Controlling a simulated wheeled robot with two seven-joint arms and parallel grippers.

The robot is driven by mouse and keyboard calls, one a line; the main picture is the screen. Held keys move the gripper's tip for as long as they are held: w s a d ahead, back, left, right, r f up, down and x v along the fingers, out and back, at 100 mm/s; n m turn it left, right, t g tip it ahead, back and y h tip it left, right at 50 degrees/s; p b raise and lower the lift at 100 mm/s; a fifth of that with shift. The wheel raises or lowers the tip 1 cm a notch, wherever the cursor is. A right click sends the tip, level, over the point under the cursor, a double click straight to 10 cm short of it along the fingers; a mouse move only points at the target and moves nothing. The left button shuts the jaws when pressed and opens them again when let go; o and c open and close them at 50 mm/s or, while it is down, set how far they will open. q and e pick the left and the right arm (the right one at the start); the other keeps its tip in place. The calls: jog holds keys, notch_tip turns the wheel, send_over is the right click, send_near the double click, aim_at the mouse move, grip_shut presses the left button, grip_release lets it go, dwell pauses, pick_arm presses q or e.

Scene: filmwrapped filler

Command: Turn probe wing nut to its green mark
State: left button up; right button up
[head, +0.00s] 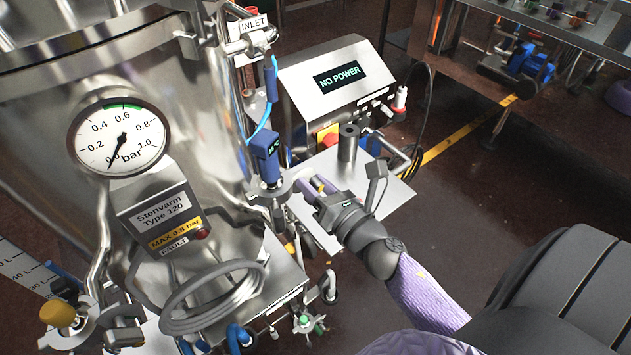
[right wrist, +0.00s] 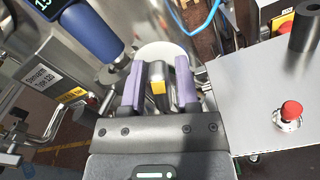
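The blue probe (head: 266,158) with a small lit display stands upright in a metal fitting on the vessel's right side; its blue body also shows at upper left in the right wrist view (right wrist: 88,28). I cannot clearly make out the wing nut or its green mark. My right gripper (head: 308,190) is just right of the probe fitting, its purple fingers pointing toward it. In the right wrist view the fingers (right wrist: 160,85) are apart, and a small yellow piece (right wrist: 158,87) shows between them; no grip on it is visible. My left gripper is not in view.
The steel vessel (head: 190,110) carries a pressure gauge (head: 118,137) with its needle near zero. A control box (head: 338,85) reads NO POWER. A metal plate (head: 395,195), a dark cylinder (head: 348,143) and a red button (right wrist: 290,111) are close to the right gripper. A coiled hose (head: 212,310) lies below.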

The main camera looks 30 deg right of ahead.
grip_shut()
